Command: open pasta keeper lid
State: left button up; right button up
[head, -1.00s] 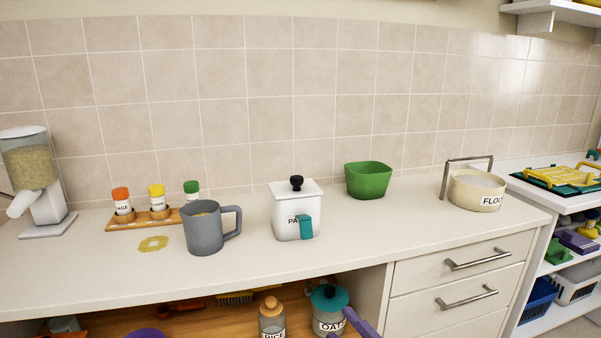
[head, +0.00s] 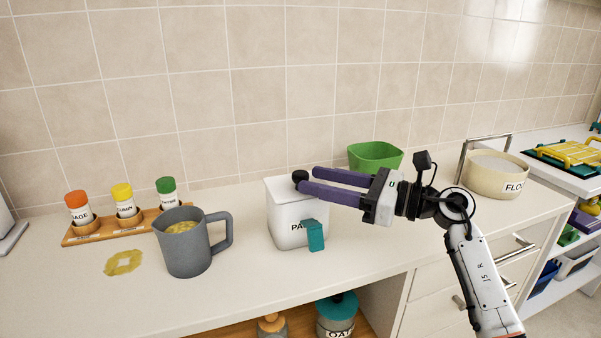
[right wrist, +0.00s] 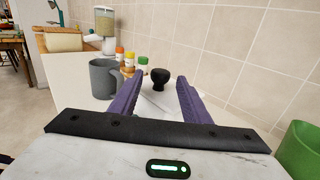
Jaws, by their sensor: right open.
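The pasta keeper (head: 284,221) is a white square box with a lid and a black knob (head: 299,176), standing on the counter in the middle of the head view. A teal tab (head: 315,236) is on its front. The lid lies on the box. My right gripper (head: 304,180) reaches in from the right with its purple fingers open at the height of the knob. In the right wrist view the knob (right wrist: 160,77) shows ahead, between the open fingertips in the picture; I cannot tell whether they touch it. My left gripper is not in view.
A grey mug (head: 187,243) with yellowish contents stands left of the keeper, near a spice rack (head: 84,238) with three jars. A green bowl (head: 376,156) is behind my right gripper. A flour pot (head: 495,176) stands at the right. Jars sit on the shelf below.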

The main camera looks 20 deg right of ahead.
aim_at(300, 173)
jog(key=shift+x, duration=2.35)
jog(key=shift+c, duration=0.4)
jog(key=shift+p, duration=0.3)
grip_shut()
